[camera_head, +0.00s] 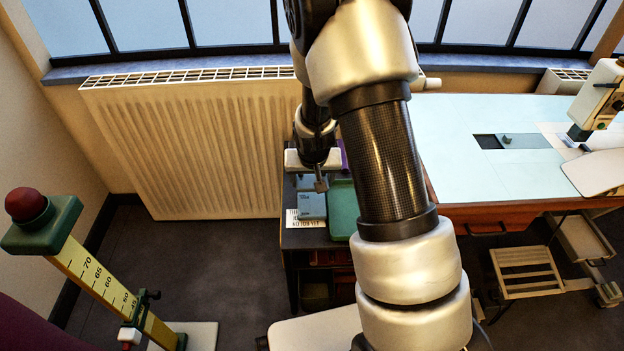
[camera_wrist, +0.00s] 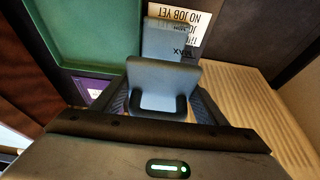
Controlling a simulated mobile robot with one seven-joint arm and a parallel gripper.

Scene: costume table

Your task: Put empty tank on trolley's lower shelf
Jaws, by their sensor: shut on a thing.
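My gripper (camera_wrist: 150,108) is shut on a pale grey-blue thing (camera_wrist: 163,75), which stands up between the fingers in the wrist view. This may be the tank; I cannot tell whether it is empty. In the head view my gripper (camera_head: 319,184) is over the top of a dark shelved unit (camera_head: 300,238), possibly the trolley. A blue-grey block (camera_wrist: 166,38) with dark lettering lies just beyond the held thing; it also shows in the head view (camera_head: 312,207). The unit's lower shelves are dark and partly hidden by my arm.
A green tray (camera_wrist: 95,30) lies beside the block. A printed card (camera_wrist: 188,18) reads "no job yet". A pale-topped table (camera_head: 460,125) with a sewing machine (camera_head: 598,100) is at right. A radiator (camera_head: 190,140) stands behind. A yellow scale post (camera_head: 100,275) is at left.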

